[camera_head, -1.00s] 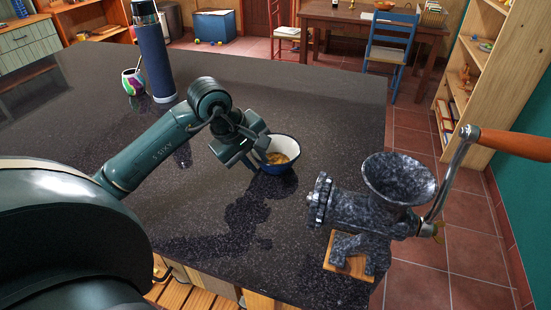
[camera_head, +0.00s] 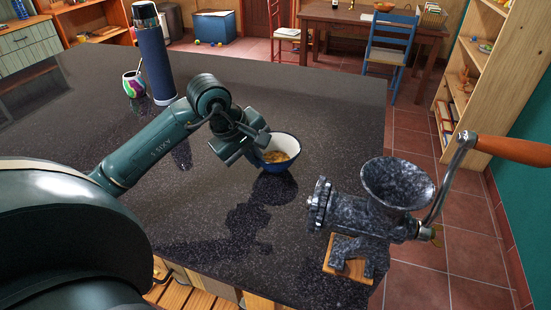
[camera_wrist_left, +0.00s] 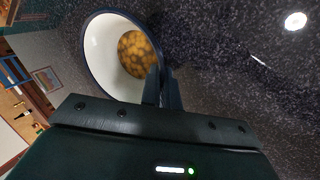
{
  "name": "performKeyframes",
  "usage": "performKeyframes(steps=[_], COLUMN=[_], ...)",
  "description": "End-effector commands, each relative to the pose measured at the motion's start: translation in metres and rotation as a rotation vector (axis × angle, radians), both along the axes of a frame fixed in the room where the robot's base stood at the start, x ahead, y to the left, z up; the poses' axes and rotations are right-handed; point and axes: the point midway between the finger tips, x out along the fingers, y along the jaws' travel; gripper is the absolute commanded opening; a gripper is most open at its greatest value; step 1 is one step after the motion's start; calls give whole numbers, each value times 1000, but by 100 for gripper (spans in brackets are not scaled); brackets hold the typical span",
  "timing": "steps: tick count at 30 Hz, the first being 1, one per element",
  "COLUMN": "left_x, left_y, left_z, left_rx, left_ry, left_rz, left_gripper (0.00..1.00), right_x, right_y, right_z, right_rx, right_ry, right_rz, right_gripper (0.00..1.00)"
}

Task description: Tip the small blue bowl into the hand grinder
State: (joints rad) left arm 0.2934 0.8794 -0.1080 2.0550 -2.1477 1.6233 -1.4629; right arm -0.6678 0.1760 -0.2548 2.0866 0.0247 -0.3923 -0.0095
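The small blue bowl (camera_head: 281,163) has a white inside and holds a brownish-yellow heap. It seems to be just above the dark counter, with its reflection below it. My left gripper (camera_head: 261,139) is at the bowl's left rim. In the left wrist view, its fingers (camera_wrist_left: 161,90) are closed over the wall of the bowl (camera_wrist_left: 100,54), one on each side of the rim. The hand grinder (camera_head: 398,183), speckled grey with an open funnel, stands to the right at the counter's edge. My right gripper is not in view.
The grinder's crank with its wooden handle (camera_head: 512,149) sticks out to the right past the counter edge. A tall blue flask (camera_head: 156,60) and a colourful cup (camera_head: 134,84) stand at the back left. The counter (camera_head: 320,110) between bowl and grinder is clear.

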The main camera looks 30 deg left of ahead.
Motion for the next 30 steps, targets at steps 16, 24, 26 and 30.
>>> performKeyframes(steps=[16,24,26,30], left_x=[0,0,0,0], left_y=[0,0,0,0], left_z=[48,57,57,57], left_rx=[2,0,0,0], left_ry=[-3,-1,-1,-1], left_rz=[-1,0,0,0], left_gripper=[0,0,0,0], right_x=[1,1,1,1], right_y=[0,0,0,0], right_z=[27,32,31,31], right_rx=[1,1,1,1], right_ry=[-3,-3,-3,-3], right_rz=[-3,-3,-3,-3], right_gripper=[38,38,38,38])
